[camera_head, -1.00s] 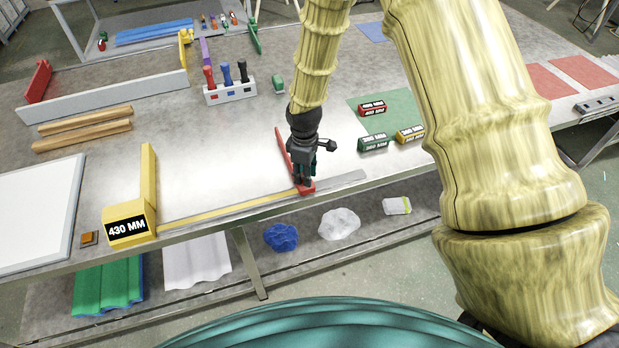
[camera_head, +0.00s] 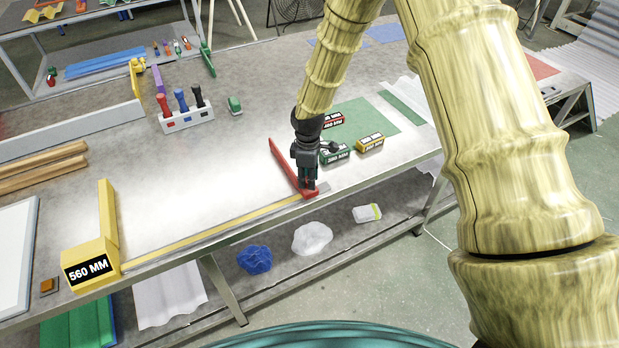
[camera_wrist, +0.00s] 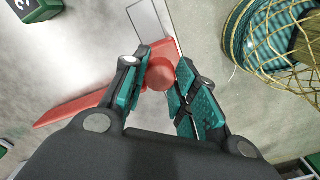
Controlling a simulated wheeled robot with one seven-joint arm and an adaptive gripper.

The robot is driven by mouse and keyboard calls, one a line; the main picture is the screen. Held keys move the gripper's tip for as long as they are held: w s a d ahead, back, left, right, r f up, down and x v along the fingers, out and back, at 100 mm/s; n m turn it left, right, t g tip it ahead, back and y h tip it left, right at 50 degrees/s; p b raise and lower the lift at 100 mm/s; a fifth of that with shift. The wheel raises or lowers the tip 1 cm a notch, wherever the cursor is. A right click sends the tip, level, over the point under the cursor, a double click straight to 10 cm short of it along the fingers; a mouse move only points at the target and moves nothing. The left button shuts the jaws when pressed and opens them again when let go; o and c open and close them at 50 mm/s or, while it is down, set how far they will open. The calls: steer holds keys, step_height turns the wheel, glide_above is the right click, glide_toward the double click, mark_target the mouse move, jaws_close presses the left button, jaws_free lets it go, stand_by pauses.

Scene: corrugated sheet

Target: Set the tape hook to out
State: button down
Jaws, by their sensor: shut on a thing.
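The yellow tape body (camera_head: 92,262) stands at the table's front left, and its display reads 560 MM. Its yellow tape (camera_head: 205,235) runs right along the front edge to the red hook (camera_head: 287,168). The hook has a long red arm slanting back and left across the table. My gripper (camera_head: 309,186) is shut on the hook at its right end. In the wrist view, the fingers (camera_wrist: 162,92) close around the hook's round red knob (camera_wrist: 161,75), with the red arm (camera_wrist: 75,108) reaching to the left.
A grey strip (camera_wrist: 148,22) continues past the hook. Green (camera_head: 336,153), yellow (camera_head: 370,142) and red (camera_head: 333,120) label blocks stand close right of my gripper by a green mat (camera_head: 372,114). A tool rack (camera_head: 187,119) stands farther back. The table middle is clear.

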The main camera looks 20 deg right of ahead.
steer(key=c, duration=1.1)
jaws_free()
steer(key=shift+w, duration=0.1)
step_height(320, 180, up, 12)
